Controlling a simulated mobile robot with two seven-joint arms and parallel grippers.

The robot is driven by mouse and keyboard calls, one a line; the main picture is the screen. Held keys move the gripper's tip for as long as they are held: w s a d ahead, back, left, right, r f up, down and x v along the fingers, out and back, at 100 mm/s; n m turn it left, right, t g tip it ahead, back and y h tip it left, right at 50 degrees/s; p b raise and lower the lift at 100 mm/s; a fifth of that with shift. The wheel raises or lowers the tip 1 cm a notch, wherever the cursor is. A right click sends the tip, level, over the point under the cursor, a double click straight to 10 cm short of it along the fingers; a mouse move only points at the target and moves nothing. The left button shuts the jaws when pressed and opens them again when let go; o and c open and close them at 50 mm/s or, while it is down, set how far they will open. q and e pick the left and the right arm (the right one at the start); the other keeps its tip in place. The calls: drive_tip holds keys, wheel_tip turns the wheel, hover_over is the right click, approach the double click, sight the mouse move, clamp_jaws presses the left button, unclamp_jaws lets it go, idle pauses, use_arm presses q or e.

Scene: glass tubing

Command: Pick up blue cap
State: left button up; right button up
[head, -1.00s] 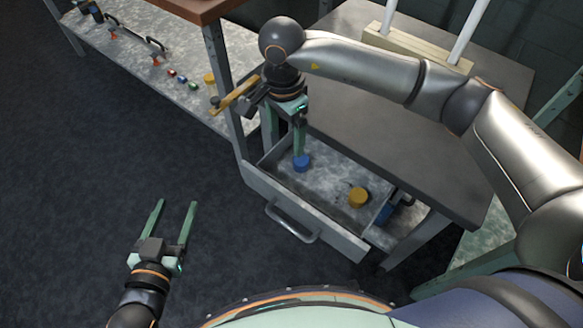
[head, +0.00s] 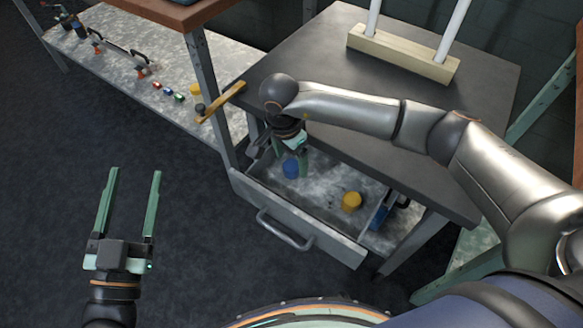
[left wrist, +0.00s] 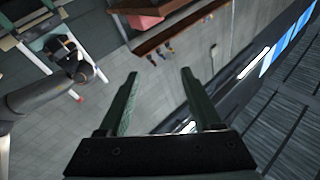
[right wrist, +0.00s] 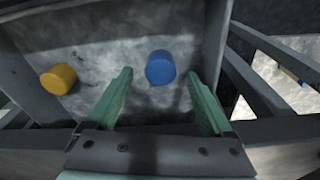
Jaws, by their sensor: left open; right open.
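The blue cap (head: 291,168) lies in the left part of the open drawer (head: 290,216). In the right wrist view the blue cap (right wrist: 160,67) lies on the drawer floor, just ahead of and between the fingertips of my right gripper (right wrist: 158,80). My right gripper (head: 292,160) is open and empty, pointing down into the drawer at the cap; its fingers are partly hidden in the head view. My left gripper (head: 134,172) is open and empty over the floor at the left, also seen in the left wrist view (left wrist: 160,75).
A yellow cap (head: 351,201) lies in the same drawer, right of the blue one. A dark tabletop (head: 400,130) stands above and behind, with a wooden block (head: 400,52) holding white tubes.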

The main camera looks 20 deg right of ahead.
drive_tip(key=shift+f, duration=0.65)
use_arm(q)
drive_tip(key=shift+s+r+t+h, duration=0.2)
drive_tip(key=shift+r+t+h, duration=0.15)
drive_tip(key=shift+r, duration=0.5)
use_arm(e)
drive_tip(key=shift+c, duration=0.2)
clamp_jaws()
